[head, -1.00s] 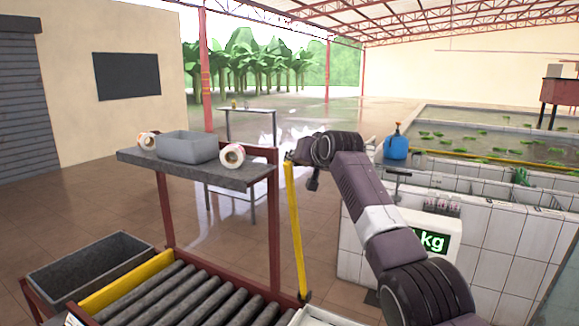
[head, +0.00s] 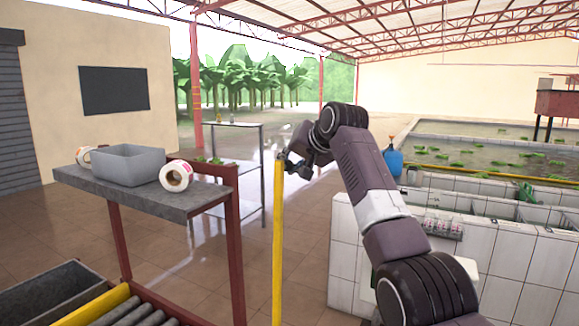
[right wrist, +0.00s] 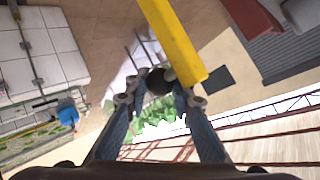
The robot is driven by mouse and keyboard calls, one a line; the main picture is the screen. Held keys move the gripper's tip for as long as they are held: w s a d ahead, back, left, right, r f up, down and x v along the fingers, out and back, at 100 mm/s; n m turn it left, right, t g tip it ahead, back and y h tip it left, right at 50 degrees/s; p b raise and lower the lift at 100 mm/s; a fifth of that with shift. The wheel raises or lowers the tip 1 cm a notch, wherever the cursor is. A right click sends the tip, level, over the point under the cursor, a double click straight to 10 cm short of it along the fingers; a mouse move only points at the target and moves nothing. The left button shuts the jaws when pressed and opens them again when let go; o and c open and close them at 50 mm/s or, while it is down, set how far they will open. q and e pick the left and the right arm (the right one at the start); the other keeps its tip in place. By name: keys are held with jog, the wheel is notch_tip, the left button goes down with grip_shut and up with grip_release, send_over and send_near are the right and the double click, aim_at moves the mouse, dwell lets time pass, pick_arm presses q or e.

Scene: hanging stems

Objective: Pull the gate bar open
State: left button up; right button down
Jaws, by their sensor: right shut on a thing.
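The gate bar (head: 278,240) is a long yellow bar. In the head view it stands nearly upright, its lower end cut off by the frame. My right gripper (head: 294,166) is at its upper end, on the right side. In the right wrist view the yellow bar (right wrist: 172,38) runs past the fingertips. My right gripper (right wrist: 158,98) has its two fingers around a dark round knob (right wrist: 157,80) beside the bar. The exact contact is partly hidden. My left gripper is not in view.
A red-framed shelf (head: 200,210) with a grey bin (head: 128,165) and label rolls stands left of the bar. Conveyor rollers (head: 135,312) and a dark crate (head: 50,290) are at lower left. A white tiled wall (head: 515,275) is on the right. Open floor (head: 310,235) lies beyond the bar.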

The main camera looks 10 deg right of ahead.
jog(key=shift+s+f, duration=0.1)
jog(key=shift+f, duration=0.5)
jog(key=c, duration=1.7)
grip_release()
jog(key=shift+o, duration=0.4)
jog(key=shift+d+r, duration=0.1)
jog(key=shift+r, duration=0.05)
jog(key=shift+r, duration=0.15)
jog(key=shift+s+r, duration=0.25)
jog(key=shift+r, duration=0.1)
jog(key=v, duration=1)
jog(key=shift+s+d, duration=0.3)
